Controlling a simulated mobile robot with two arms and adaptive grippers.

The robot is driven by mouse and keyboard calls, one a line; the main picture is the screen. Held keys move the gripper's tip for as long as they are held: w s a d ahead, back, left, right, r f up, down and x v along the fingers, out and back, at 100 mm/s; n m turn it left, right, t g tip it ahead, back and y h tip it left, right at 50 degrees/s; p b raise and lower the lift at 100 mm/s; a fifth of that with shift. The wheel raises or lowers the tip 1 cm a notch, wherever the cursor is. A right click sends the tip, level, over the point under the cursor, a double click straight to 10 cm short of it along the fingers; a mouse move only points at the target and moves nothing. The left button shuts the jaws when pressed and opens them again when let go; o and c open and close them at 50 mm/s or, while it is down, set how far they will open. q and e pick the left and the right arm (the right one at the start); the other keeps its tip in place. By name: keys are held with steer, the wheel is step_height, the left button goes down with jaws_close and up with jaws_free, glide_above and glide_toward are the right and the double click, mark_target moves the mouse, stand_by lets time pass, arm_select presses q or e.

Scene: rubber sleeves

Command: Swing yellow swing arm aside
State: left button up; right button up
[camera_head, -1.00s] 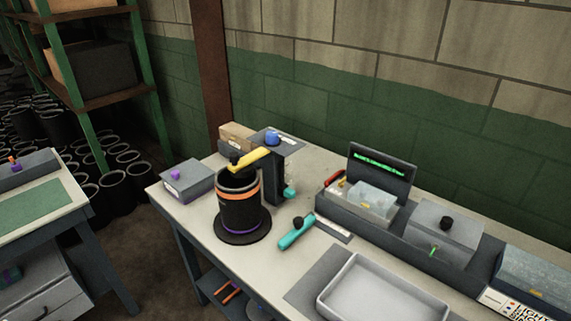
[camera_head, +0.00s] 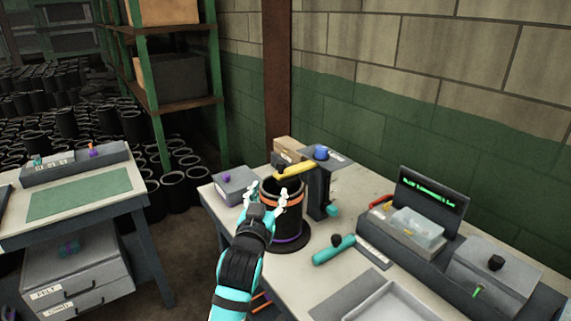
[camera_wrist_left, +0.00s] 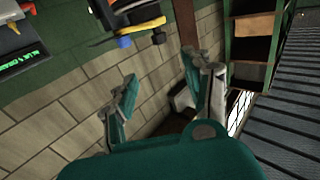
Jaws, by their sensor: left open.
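The yellow swing arm (camera_head: 296,170) reaches left from a dark post with a blue knob (camera_head: 321,152), over the open top of a black sleeve (camera_head: 291,222) with orange and purple bands. A black knob sits at the arm's free end. My left gripper (camera_head: 268,193) is open and empty, at the sleeve's upper left front in the head view, and hides part of it. I cannot tell whether it touches the sleeve. In the left wrist view, the yellow arm (camera_wrist_left: 142,27) shows tilted, beyond the open fingers (camera_wrist_left: 160,68). My right gripper is not in view.
A grey box (camera_head: 235,184) stands left of the sleeve. A teal tool (camera_head: 334,250) lies to its right on the bench. Further right are a small screen (camera_head: 432,203), clear and grey boxes, and a grey tray (camera_head: 392,303). A brick wall stands behind.

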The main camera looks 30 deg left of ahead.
mark_target(280, 167)
arm_select(q)
steer(key=p+x, duration=0.2)
steer(key=x, duration=1.4)
steer(key=shift+w+a+f, duration=0.1)
steer(key=shift+w+a, duration=0.05)
steer(key=shift+w, duration=0.05)
steer(key=shift+c, duration=0.3)
jaws_close()
steer(key=shift+w+f, duration=0.1)
steer(key=shift+w+f, duration=0.15)
steer(key=shift+f, duration=0.1)
